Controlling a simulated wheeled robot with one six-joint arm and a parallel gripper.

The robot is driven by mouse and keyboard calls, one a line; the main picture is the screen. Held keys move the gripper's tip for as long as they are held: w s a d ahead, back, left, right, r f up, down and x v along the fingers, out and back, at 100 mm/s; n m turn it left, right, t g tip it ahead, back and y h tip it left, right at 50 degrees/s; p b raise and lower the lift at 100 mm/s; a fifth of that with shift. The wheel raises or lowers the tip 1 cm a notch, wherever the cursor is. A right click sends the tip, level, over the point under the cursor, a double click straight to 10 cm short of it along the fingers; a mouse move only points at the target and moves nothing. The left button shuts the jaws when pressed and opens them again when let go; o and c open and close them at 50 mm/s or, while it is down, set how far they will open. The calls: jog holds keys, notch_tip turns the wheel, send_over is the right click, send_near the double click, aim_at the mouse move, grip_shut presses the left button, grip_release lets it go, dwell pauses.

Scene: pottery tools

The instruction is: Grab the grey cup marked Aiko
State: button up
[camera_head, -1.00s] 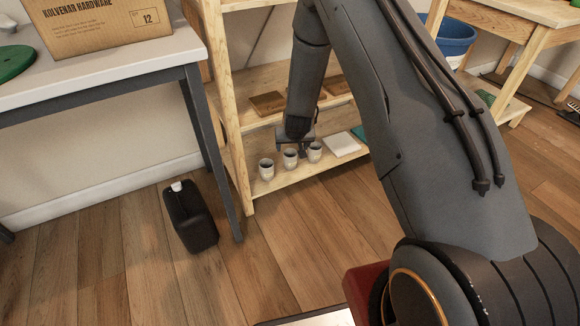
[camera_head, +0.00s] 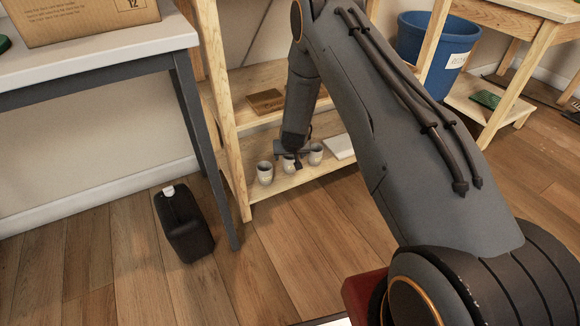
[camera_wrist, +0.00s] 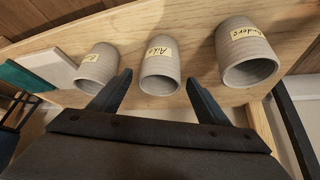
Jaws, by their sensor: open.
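Three grey cups stand in a row on the lower wooden shelf. In the wrist view the middle cup (camera_wrist: 160,68) has a label reading Aiko and sits between and just beyond the fingertips of my open gripper (camera_wrist: 158,85). A cup marked Anders (camera_wrist: 246,55) is on the right, and another labelled cup (camera_wrist: 97,68), its name hard to read, is on the left. In the head view my gripper (camera_head: 293,160) is over the middle cup (camera_head: 288,164) and partly hides it. The outer cups (camera_head: 265,173) and (camera_head: 316,154) show on either side.
The wooden shelf unit (camera_head: 250,201) has an upper board close above. A white slab (camera_head: 340,147) lies beside the cups. A black canister (camera_head: 184,224) stands on the floor near the table leg. A blue bin (camera_head: 437,50) is at the back right.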

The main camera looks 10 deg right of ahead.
jog(key=shift+w+d+f, duration=0.1)
jog(key=shift+w+f, duration=0.1)
jog(key=shift+f, duration=0.25)
jog(key=shift+r, duration=0.1)
jog(key=c, duration=1.3)
jog(key=shift+o, duration=0.2)
jog(key=shift+r, duration=0.15)
